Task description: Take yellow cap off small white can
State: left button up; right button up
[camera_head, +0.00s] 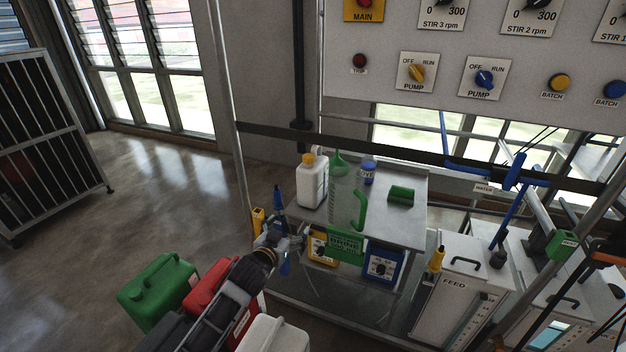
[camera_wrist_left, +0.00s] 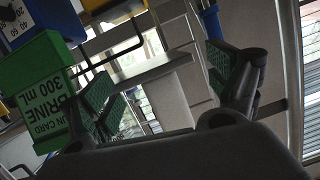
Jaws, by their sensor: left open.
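The small white can (camera_head: 312,188) stands upright on the grey metal table, left of centre in the head view. Its yellow cap (camera_head: 308,158) sits on top. My left gripper (camera_head: 280,235) is in front of the can, lower and to its left, and apart from it. In the left wrist view its two green-padded fingers (camera_wrist_left: 165,85) are spread with nothing between them. I cannot make out the can or cap in that view. My right gripper cannot be made out.
On the table (camera_head: 408,229) are a green funnel (camera_head: 339,160), a clear jug with a green handle (camera_head: 359,208), a blue-lidded jar (camera_head: 368,172) and a green cylinder (camera_head: 401,195). A green run card (camera_head: 345,244) hangs at the front edge. Green (camera_head: 158,290) and red (camera_head: 208,283) canisters stand lower left.

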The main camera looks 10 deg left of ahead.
pick_arm(q)
jog(key=t+h, duration=0.1)
jog(key=t, duration=0.1)
send_near(306, 197)
notch_tip(306, 197, down, 2)
jog(key=shift+w+r+t+h, duration=0.3)
jog(key=shift+w+r+h, duration=0.2)
jog(key=shift+r, duration=0.15)
pick_arm(e)
jog(key=shift+s+d+f, duration=0.1)
jog(key=shift+s+f, duration=0.05)
jog(key=shift+f, duration=0.45)
jog(key=shift+s+d+f, duration=0.1)
jog(key=shift+f, duration=0.5)
pick_arm(q)
jog(key=shift+x, duration=1.6)
jog(key=shift+b+x, duration=0.3)
jog(key=shift+x, duration=2.3)
jog(key=shift+w+a, duration=0.1)
pick_arm(e)
jog(key=r, duration=0.1)
jog(key=a+r, duration=0.1)
jog(key=shift+w+r, duration=0.15)
jog(key=shift+r, duration=0.15)
